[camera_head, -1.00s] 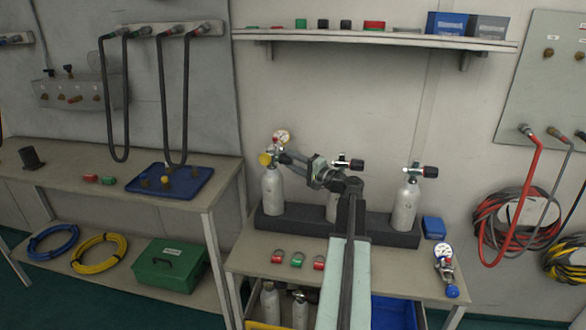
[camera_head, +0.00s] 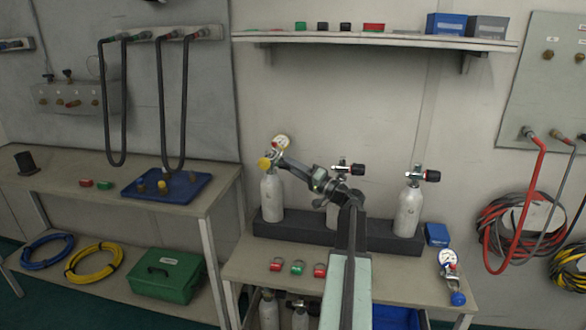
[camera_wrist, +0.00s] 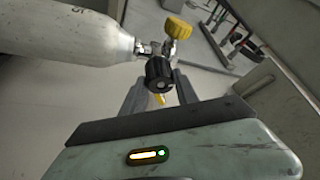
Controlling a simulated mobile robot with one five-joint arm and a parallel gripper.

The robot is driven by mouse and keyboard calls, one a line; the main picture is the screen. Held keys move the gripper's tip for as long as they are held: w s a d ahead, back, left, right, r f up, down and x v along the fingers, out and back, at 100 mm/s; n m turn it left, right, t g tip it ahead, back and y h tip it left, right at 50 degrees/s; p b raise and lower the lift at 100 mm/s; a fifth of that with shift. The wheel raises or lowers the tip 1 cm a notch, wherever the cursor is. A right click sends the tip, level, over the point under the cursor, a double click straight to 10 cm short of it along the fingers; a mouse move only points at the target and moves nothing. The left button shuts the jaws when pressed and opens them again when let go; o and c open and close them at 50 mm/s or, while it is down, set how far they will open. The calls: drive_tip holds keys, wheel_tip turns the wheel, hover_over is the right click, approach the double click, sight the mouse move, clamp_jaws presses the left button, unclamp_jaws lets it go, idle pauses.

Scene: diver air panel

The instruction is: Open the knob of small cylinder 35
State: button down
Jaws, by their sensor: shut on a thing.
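A pale grey small cylinder (camera_head: 272,192) stands upright at the left of the black rack (camera_head: 330,236). Its number cannot be read. Its valve carries a yellow part (camera_head: 264,163), a gauge (camera_head: 282,142) and a black knob. In the wrist view the cylinder (camera_wrist: 65,33) lies across the upper left, with the yellow part (camera_wrist: 177,28) beyond the black knob (camera_wrist: 158,71). My gripper (camera_wrist: 160,80) is shut on the black knob, a finger on each side. In the head view my gripper (camera_head: 285,160) reaches the valve from the right and hides the knob.
A middle cylinder, partly hidden by my arm, and a right cylinder (camera_head: 407,211) stand in the same rack. Shackles (camera_head: 297,267) and a gauge (camera_head: 448,260) lie on the bench front. A shelf (camera_head: 380,40) hangs above. Clear wall lies behind the valves.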

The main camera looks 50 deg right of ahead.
drive_tip(key=c, duration=0.9)
unclamp_jaws()
drive_tip(key=s+a+r+p, duration=0.1)
drive_tip(key=s+a, duration=0.2)
drive_tip(key=s, duration=0.1)
drive_tip(key=s+a+r+p, duration=0.2)
drive_tip(key=s+a, duration=0.2)
drive_tip(key=s+a+r+p, duration=0.2)
drive_tip(key=s+a, duration=0.1)
drive_tip(key=s, duration=0.1)
drive_tip(key=shift+a, duration=0.3)
